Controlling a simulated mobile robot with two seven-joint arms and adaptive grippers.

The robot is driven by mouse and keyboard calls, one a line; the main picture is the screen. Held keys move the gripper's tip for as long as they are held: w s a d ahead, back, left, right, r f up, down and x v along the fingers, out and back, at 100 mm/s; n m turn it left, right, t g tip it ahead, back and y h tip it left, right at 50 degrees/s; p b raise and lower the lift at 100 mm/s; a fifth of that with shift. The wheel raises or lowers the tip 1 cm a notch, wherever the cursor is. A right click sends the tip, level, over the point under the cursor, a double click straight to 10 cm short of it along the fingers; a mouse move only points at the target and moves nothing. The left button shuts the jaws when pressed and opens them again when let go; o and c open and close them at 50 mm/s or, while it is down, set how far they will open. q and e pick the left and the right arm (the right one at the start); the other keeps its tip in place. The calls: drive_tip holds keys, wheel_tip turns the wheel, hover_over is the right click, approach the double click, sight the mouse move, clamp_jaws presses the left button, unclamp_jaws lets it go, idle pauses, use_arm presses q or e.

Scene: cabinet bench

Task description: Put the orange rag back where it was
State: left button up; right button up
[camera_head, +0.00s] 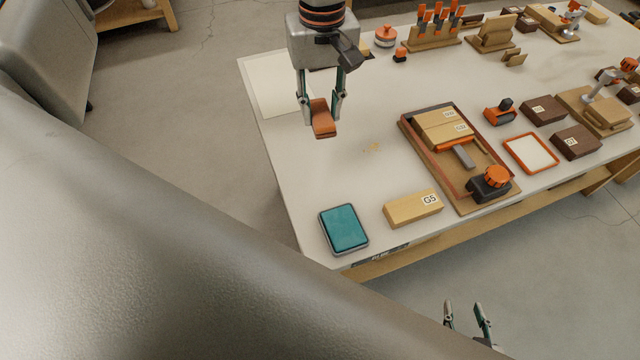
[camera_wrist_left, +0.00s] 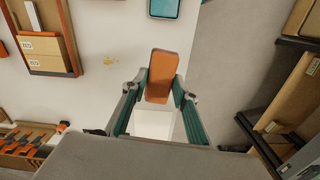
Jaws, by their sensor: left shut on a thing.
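The orange rag (camera_head: 322,120) is a small folded orange-brown block. My left gripper (camera_head: 322,104) is shut on it and holds it above the left part of the white bench top; the gap to the surface is hard to judge. In the left wrist view the orange rag (camera_wrist_left: 162,76) sits between the two fingertips of the left gripper (camera_wrist_left: 161,88). A pale sheet (camera_head: 270,92) lies on the bench behind and left of the gripper. My right gripper (camera_head: 466,318) is at the bottom of the head view, off the bench's front, with its fingers apart and nothing between them.
A teal pad in a grey tray (camera_head: 343,230) lies at the near left corner. A block marked G5 (camera_head: 414,208) lies beside it. A wooden tray (camera_head: 408,128) holds boxes and a clamp. Tool racks and dark blocks fill the far and right bench. The bench between rag and teal pad is clear.

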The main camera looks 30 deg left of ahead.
use_arm(q)
drive_tip(key=shift+s+f+n, duration=0.1)
drive_tip(key=shift+f+n, duration=0.05)
drive_tip(key=shift+n, duration=0.25)
drive_tip(key=shift+f, duration=0.25)
wheel_tip(320, 180, down, 15)
drive_tip(key=shift+d+f, duration=0.1)
drive_tip(key=shift+f, duration=1.95)
use_arm(e)
drive_tip(key=shift+w+a+r, duration=0.1)
drive_tip(key=shift+a+r, duration=0.1)
use_arm(q)
drive_tip(key=shift+f, duration=0.1)
drive_tip(key=o, duration=1)
use_arm(e)
drive_tip(key=shift+f, duration=0.1)
